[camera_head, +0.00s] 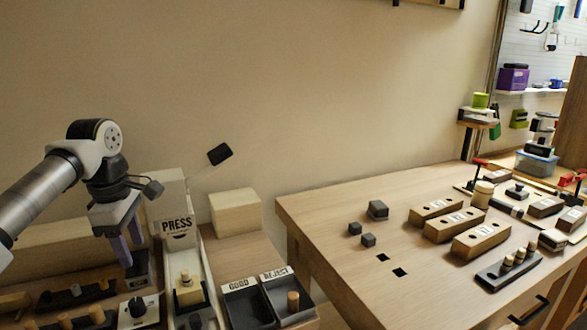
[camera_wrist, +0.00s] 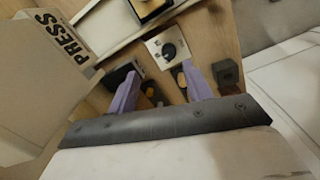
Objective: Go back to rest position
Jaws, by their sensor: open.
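My gripper (camera_head: 129,250) hangs at the left of the head view, with its purple fingers pointing down. It is raised above the bench beside the box labelled PRESS (camera_head: 176,226). In the wrist view my gripper (camera_wrist: 160,72) has its two fingers spread apart, with nothing held between them. The PRESS box also shows at the upper left of the wrist view (camera_wrist: 35,75). A white block with a black knob (camera_wrist: 168,50) lies beyond the fingertips.
A GOOD tray (camera_head: 246,308) and a REJECT tray (camera_head: 308,312) stand right of the press; a wooden peg (camera_head: 293,301) is in REJECT. A wooden block (camera_head: 236,211) stands behind. The table (camera_head: 330,215) at right bears dark cubes and several wooden blocks.

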